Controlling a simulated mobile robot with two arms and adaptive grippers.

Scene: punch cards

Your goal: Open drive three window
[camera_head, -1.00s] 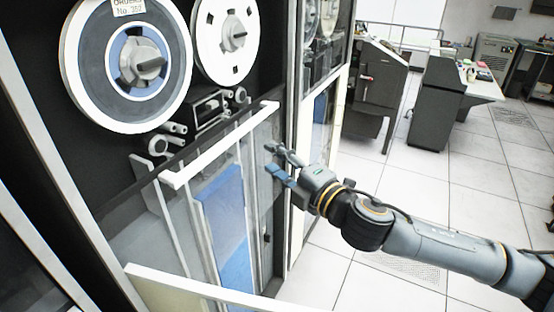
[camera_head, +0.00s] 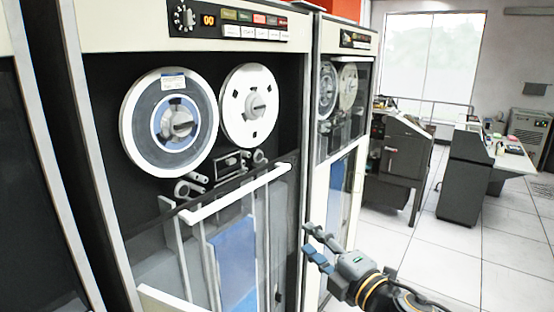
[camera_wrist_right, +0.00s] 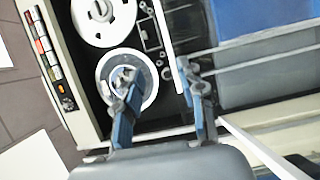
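The nearest tape drive (camera_head: 88,70) fills the middle of the head view, with two reels exposed above its window. The window is a clear pane with a white top bar (camera_head: 235,193), sitting low below the reels. A blue panel (camera_head: 233,262) shows through it. My right gripper (camera_head: 310,240) is to the right of this window by the drive's right edge, its fingers apart and empty. In the right wrist view, the open fingers (camera_wrist_right: 163,85) show in front of a reel and a white bar; contact cannot be told. My left gripper is not in view.
A second tape drive (camera_head: 345,40) stands close on the right. Grey cabinets (camera_head: 397,160) and a desk (camera_head: 465,180) stand farther right. The tiled floor (camera_head: 400,245) between them is clear. A dark cabinet (camera_head: 30,200) borders the left.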

